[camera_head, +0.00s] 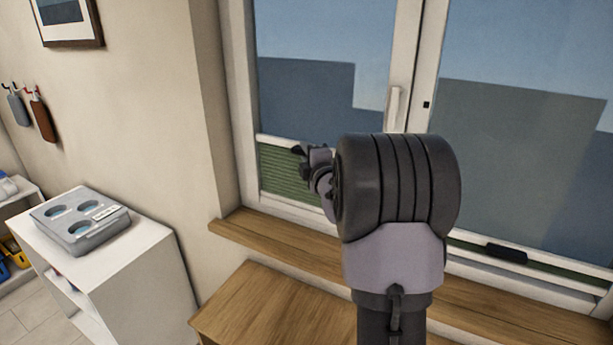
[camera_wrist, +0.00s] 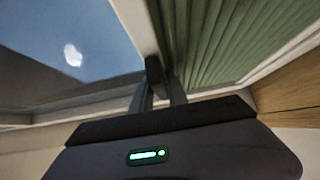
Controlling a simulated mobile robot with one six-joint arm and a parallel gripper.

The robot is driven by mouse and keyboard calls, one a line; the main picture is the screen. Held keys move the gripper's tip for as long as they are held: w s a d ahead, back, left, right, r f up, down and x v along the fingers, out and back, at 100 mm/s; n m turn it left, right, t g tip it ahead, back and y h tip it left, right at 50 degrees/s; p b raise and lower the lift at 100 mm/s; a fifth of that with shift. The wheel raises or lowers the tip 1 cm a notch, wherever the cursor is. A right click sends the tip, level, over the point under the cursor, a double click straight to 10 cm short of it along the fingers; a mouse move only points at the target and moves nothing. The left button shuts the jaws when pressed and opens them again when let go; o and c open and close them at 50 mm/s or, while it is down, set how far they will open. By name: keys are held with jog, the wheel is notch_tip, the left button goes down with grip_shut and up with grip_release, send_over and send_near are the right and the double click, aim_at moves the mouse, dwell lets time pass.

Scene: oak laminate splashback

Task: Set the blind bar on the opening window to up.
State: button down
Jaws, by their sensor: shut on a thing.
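The opening window (camera_head: 397,107) is the left sash with the upright white handle. Its green pleated blind (camera_head: 280,172) shows below a pale blind bar (camera_head: 275,141), with bare glass above. The bar stands a little above the bottom of the sash. My gripper (camera_head: 304,156) is at this bar, and my arm hides the bar's right part. In the wrist view, my gripper (camera_wrist: 161,92) is shut on a dark grip tab (camera_wrist: 153,69) of the bar (camera_wrist: 137,25). The green pleats (camera_wrist: 225,45) lie to the right of the bar there, and glass lies to the left.
The right pane's blind bar sits low, with a black grip tab (camera_head: 507,253). A wooden sill (camera_head: 245,232) and a wooden top (camera_head: 260,300) lie below the window. A white cabinet (camera_head: 150,265) with a grey device (camera_head: 82,222) stands left. A wall edge borders the window.

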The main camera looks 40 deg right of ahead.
notch_tip(320, 180, up, 23)
jog(key=p, duration=0.9)
jog(key=shift+p, duration=0.35)
notch_tip(320, 180, up, 25)
jog(key=p, duration=1.9)
jog(key=c, duration=1.4)
grip_release()
jog(key=shift+f, duration=0.1)
jog(key=b+v, duration=0.1)
jog(key=v, duration=1.6)
jog(key=shift+s+b, duration=0.2)
jog(key=shift+b, duration=0.2)
jog(key=shift+f, duration=0.15)
